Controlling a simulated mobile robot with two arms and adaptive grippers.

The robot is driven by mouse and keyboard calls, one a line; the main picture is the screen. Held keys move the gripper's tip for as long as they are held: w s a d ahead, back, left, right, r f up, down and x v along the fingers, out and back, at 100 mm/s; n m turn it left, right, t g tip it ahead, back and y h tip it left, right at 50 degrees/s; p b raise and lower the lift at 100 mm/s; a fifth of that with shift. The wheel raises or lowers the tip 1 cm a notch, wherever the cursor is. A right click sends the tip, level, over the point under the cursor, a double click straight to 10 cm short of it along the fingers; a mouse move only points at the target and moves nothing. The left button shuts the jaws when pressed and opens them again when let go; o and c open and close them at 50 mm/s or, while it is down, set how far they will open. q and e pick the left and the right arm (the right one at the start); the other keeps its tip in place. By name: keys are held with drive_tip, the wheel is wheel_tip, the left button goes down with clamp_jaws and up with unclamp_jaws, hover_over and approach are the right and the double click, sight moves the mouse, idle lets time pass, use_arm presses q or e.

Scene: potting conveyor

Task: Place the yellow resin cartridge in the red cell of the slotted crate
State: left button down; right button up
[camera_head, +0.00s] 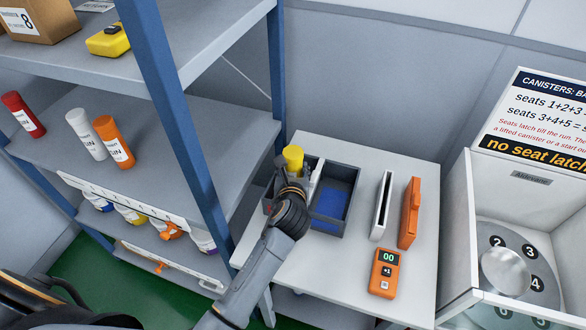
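The yellow resin cartridge (293,156) stands upright at the left part of the slotted crate; only its upper part shows. My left gripper (293,172) is in front of it, with dark fingers close against both sides of it, and looks shut on it. The dark slotted crate (347,172) is on the white table. Its right cell has a blue floor (331,203). A bit of red (268,209) shows at the crate's left, beside my gripper, which hides most of that side. I cannot tell whether the cartridge touches the floor. My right gripper is not in view.
A shelf unit (190,125) with cartridges and a blue post stands left. On the table (340,268), right of the crate, are a white upright slab (381,206), an orange one (409,213) and an orange counter device (385,273). A machine with numbered seats (515,262) is right.

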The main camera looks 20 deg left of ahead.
use_arm(q)
drive_tip(key=shift+f, duration=0.1)
drive_tip(key=c, duration=1)
unclamp_jaws()
drive_tip(key=v, duration=1.2)
drive_tip(key=shift+b, duration=0.35)
